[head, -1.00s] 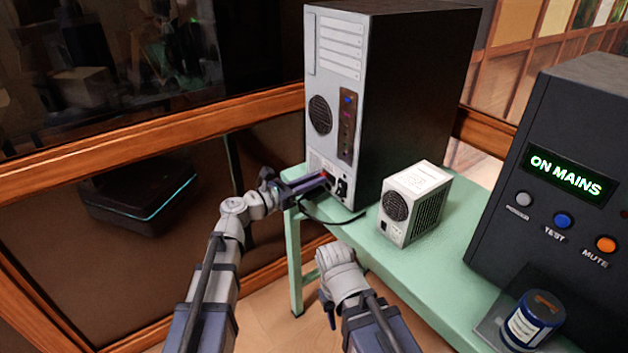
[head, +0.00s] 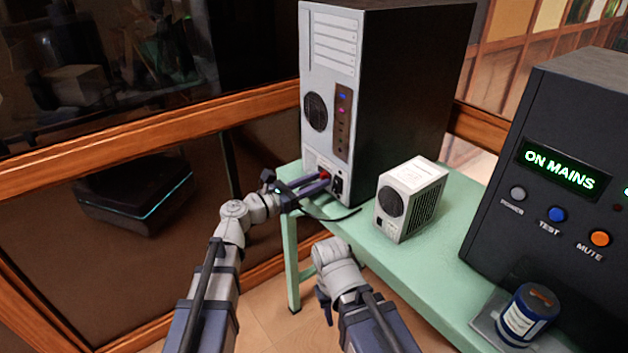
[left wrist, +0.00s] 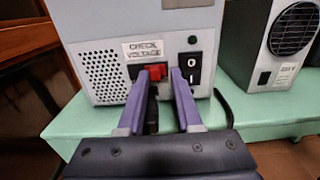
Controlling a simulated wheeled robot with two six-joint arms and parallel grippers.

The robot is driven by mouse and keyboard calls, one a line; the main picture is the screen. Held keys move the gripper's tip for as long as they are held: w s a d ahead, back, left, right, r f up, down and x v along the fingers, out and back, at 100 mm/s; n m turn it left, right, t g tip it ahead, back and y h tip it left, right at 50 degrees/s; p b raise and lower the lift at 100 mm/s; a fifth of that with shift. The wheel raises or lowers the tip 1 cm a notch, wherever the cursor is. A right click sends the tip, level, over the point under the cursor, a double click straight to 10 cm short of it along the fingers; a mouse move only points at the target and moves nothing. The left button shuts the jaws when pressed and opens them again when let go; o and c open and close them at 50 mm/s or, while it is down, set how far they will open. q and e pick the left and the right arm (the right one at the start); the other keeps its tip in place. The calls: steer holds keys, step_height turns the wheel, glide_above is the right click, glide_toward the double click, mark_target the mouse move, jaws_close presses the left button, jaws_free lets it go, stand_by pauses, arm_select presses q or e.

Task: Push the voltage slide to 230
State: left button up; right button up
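The computer tower (head: 325,50) stands with its grey back panel toward me. Low on that panel, the red voltage slide (left wrist: 154,73) sits under a "CHECK VOLTAGE" label (left wrist: 143,50); it also shows as a red spot in the head view (head: 325,175). No number on it is legible. My left gripper (left wrist: 161,74) is open at the panel, its purple fingertips on either side of the slide; the left tip overlaps the slide's left edge. I cannot tell whether they touch it. My right gripper (head: 325,305) hangs low before the bench, its fingertips mostly hidden.
A black rocker switch (left wrist: 191,68) is close right of the slide. A small grey fan unit (head: 410,198) stands on the green bench (head: 440,290) beside the tower. A dark box reading "ON MAINS" (head: 535,150) and a blue can (head: 527,315) are at right. A black cable lies below the tower.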

arm_select(q)
steer(key=shift+o, duration=0.9)
steer(key=v, duration=0.8)
